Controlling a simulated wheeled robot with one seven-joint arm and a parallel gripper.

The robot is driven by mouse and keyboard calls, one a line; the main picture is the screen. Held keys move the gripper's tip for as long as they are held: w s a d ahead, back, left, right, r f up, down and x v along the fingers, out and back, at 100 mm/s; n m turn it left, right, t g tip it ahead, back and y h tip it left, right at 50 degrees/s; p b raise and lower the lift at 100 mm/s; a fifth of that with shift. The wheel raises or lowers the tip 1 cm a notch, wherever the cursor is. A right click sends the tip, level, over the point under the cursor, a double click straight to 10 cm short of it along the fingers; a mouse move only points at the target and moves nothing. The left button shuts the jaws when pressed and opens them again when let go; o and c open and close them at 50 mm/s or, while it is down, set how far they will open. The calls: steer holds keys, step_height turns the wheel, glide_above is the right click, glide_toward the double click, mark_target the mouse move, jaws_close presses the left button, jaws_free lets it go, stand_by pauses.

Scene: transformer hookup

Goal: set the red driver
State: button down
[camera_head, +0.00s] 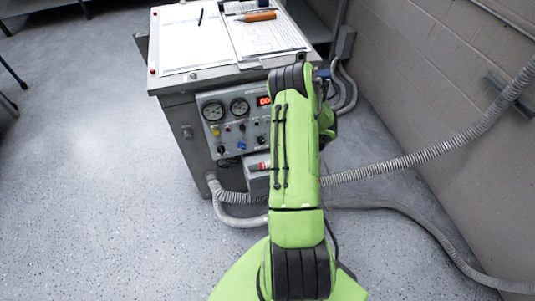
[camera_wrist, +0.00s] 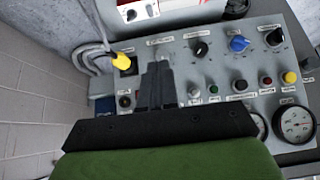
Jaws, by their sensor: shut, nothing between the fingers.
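No thing is plainly marked as the red driver. An orange-handled tool, perhaps a screwdriver (camera_head: 257,16), lies on papers on top of the grey cabinet. The control panel (camera_head: 213,137) on the cabinet front carries a blue knob, black knobs and coloured buttons. In the wrist view the panel appears turned over, with the blue knob (camera_wrist: 238,43), a red button (camera_wrist: 239,86) and a yellow-handled part (camera_wrist: 122,60). My gripper (camera_wrist: 156,70) is shut and empty in front of the panel, between the yellow part and a black knob (camera_wrist: 200,48). My arm hides it in the head view.
A grey box with a red part (camera_head: 265,165) sits low at the cabinet's front; it also shows in the wrist view (camera_wrist: 138,10). Corrugated hoses (camera_head: 430,150) run from the cabinet toward the right wall. The floor (camera_head: 90,150) on the left is clear.

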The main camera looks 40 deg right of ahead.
steer(key=shift+s+d+f, duration=0.15)
steer(key=shift+f, duration=0.45)
steer(key=shift+s+d+f, duration=0.1)
steer(key=shift+d+f, duration=0.05)
steer(key=shift+f, duration=0.4)
steer(key=b+x, duration=0.4)
steer(key=x, duration=0.6)
steer(key=shift+w+d+f, duration=0.1)
steer(key=shift+f, duration=0.3)
steer(key=f, duration=0.1)
steer(key=f+b, duration=0.1)
steer(key=shift+s+a+f, duration=0.2)
steer(key=shift+s+f, duration=0.05)
steer(key=shift+s, duration=0.15)
steer(key=shift+f, duration=0.35)
